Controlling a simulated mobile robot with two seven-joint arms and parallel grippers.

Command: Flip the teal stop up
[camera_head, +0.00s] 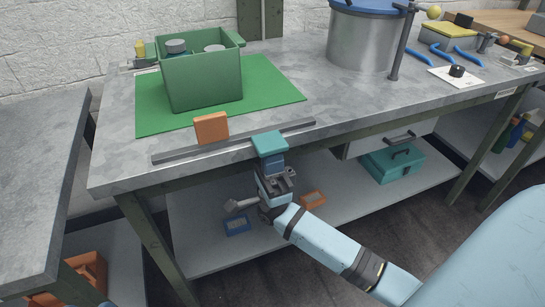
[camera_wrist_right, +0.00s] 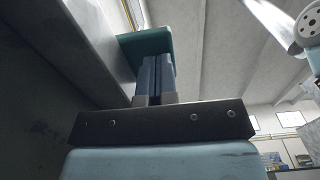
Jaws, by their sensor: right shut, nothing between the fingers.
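The teal stop (camera_head: 270,142) is at the front edge of the grey bench, at the rail (camera_head: 230,142). It lies low and juts out over the edge, unlike the upright orange stop (camera_head: 211,127) to its left. My right gripper (camera_head: 270,163) is just below the teal stop, pointing up, with its fingers shut and empty. In the right wrist view the shut fingers (camera_wrist_right: 156,78) reach up to the underside of the teal stop (camera_wrist_right: 145,42). I cannot tell for sure whether they touch it. My left gripper is not in view.
A green crate (camera_head: 203,80) with bottles stands on a green mat (camera_head: 275,90) behind the rail. A steel drum (camera_head: 360,42) with a blue lid stands at the back right. A teal toolbox (camera_head: 393,163) sits on the lower shelf.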

